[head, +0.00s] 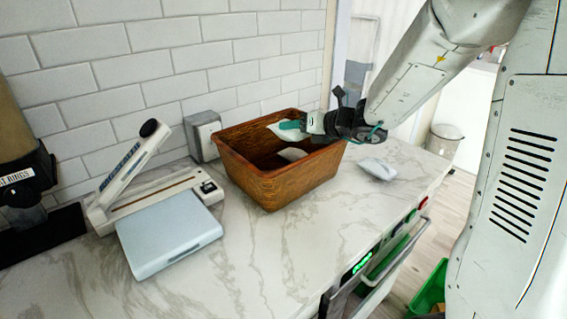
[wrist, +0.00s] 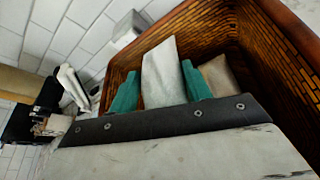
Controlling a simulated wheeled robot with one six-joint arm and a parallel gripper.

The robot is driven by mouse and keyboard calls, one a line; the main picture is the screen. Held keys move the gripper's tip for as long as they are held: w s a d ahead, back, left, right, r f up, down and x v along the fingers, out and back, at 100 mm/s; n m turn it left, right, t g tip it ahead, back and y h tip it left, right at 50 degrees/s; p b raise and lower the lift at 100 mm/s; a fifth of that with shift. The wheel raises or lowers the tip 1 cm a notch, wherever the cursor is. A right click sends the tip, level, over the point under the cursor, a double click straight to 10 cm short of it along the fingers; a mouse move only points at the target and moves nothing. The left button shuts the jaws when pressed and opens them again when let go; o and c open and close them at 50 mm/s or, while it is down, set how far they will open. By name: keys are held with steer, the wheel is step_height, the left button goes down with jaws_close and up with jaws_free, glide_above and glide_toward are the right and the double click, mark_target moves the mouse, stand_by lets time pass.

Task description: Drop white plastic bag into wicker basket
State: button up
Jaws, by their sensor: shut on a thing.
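The wicker basket (head: 272,185) is brown and open-topped and stands on the marble counter against the tiled wall. My gripper (head: 290,125) reaches over its rim from the right. In the wrist view its green fingertips (wrist: 160,88) are shut on a white plastic bag (wrist: 163,72), which also shows in the head view (head: 284,133) over the basket's opening. Another pale bag (head: 292,154) lies inside the basket, partly seen behind the right finger in the wrist view (wrist: 222,78). A further white bag (head: 377,169) lies on the counter right of the basket.
A white sealing device with a raised arm (head: 135,165) and a pale flat box (head: 168,232) stand left of the basket. A grey box (head: 202,136) is behind it at the wall. The counter (head: 260,265) in front of the basket is clear.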

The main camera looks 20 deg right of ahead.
steer(key=o, duration=1)
steer(key=shift+s, duration=0.1)
steer(key=v, duration=0.7)
steer(key=shift+s+d+r, duration=0.1)
steer(key=shift+s+d, duration=0.05)
steer(key=shift+s, duration=0.1)
